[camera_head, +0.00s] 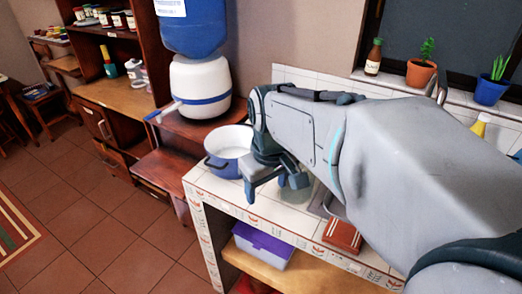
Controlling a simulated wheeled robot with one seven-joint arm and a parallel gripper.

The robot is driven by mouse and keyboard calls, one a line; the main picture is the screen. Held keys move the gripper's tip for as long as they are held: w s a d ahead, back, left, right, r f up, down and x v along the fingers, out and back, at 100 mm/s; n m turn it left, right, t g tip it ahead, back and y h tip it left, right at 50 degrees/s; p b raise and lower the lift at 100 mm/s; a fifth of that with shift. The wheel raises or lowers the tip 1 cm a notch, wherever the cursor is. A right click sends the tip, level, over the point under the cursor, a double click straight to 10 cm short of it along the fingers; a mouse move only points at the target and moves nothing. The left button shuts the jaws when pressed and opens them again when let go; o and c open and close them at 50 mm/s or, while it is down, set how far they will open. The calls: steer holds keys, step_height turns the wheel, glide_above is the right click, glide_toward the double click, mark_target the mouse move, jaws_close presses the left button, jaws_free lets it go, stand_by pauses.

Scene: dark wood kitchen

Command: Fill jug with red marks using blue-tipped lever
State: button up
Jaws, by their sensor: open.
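A water dispenser (201,88) with a white body, a blue band and a large blue bottle on top stands on a wooden shelf. A lever (160,112) with a blue tip sticks out at its lower left. My gripper (268,182) is open and points down over the tiled counter, right of a blue pot. Beside the gripper, partly hidden by it and my arm, is a pale, see-through greenish vessel (296,186). It may be the jug; I cannot make out red marks on it. I cannot tell whether the gripper touches it.
The blue pot (215,166) with a white inside stands at the counter's left end, near the dispenser shelf. A red-brown block (342,236) lies at the counter's front edge. A purple-lidded box (263,245) sits on the shelf below. The tiled floor at left is mostly clear.

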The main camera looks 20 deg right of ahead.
steer(key=w+d+r+n+g, duration=0.2)
steer(key=w+d+r+n, duration=0.3)
steer(key=w+d, duration=0.25)
steer(key=f, duration=0.9)
steer(key=f+p, duration=0.1)
steer(key=f, duration=0.4)
steer(key=shift+d, duration=0.35)
steer(key=c, duration=1.1)
